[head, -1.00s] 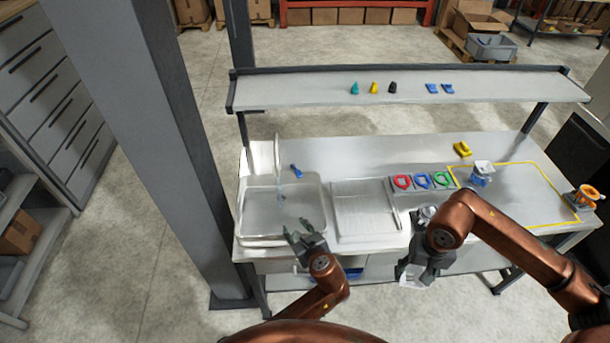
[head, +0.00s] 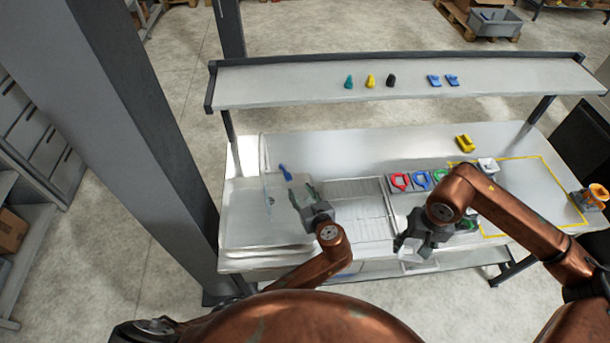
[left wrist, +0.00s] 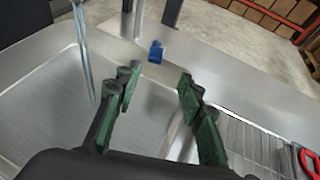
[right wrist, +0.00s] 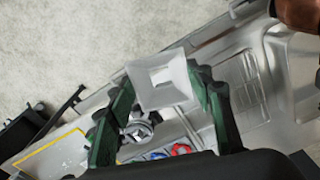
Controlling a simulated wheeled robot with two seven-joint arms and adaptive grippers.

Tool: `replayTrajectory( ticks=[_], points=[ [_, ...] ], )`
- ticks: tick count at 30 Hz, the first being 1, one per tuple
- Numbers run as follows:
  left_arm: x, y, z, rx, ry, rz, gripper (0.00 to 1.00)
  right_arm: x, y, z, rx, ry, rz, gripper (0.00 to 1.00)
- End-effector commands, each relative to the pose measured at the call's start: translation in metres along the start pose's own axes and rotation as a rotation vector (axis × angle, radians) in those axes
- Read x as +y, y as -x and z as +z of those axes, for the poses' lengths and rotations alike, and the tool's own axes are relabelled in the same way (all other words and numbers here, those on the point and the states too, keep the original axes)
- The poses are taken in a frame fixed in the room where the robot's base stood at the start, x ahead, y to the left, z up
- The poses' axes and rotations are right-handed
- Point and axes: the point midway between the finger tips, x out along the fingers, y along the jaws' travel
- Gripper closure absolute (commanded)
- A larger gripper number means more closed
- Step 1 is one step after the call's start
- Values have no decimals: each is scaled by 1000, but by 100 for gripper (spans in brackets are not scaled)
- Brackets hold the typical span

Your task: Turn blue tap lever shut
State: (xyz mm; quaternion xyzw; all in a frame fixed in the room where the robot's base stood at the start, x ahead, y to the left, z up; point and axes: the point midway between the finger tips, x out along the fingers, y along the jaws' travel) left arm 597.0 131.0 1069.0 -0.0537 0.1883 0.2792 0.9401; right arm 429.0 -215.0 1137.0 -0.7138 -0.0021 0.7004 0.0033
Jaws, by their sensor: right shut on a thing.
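The blue tap lever (head: 285,173) sits on the counter behind the sink, right of the thin upright spout (head: 267,180). In the left wrist view the blue lever (left wrist: 156,52) is ahead, between the fingertips in the picture but farther off. The spout (left wrist: 83,50) stands to its left. My left gripper (head: 306,194) is open and empty, over the sink's right edge, nearer to me than the lever and not touching it. My right gripper (head: 408,243) is at the counter's front edge, shut on a pale square-rimmed container (right wrist: 160,82).
The sink (left wrist: 45,100) lies below my left gripper, with a wire drainer (head: 360,207) to its right. Red, blue and green rings (head: 420,181) sit farther right. A raised shelf (head: 300,90) spans the back. A yellow block (head: 464,142) is at the back right.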

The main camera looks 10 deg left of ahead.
Motion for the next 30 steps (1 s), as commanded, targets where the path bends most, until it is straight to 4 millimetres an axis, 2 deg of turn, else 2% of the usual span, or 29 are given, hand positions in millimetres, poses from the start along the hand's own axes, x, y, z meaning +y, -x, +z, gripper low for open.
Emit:
replayTrajectory(
  ticks=[9, 15, 21, 28, 30],
  points=[
    [3, -65, 1, 0, 0, 7, 64, -2, 2, -3, -1, 5, 0, 69],
    [1, -92, 0, 0, 0, 4, 64, -1, 2, -2, -1, 3, 0, 69],
    [1, -102, 0, 2, 1, 2, 64, -1, 2, -2, -1, 2, 0, 69],
    [0, -102, 0, 2, 1, 1, 64, 0, 2, -2, -1, 1, 0, 69],
    [0, -102, 0, 2, 1, 1, 67, 0, 2, -2, -1, 1, 0, 69]
  ],
)
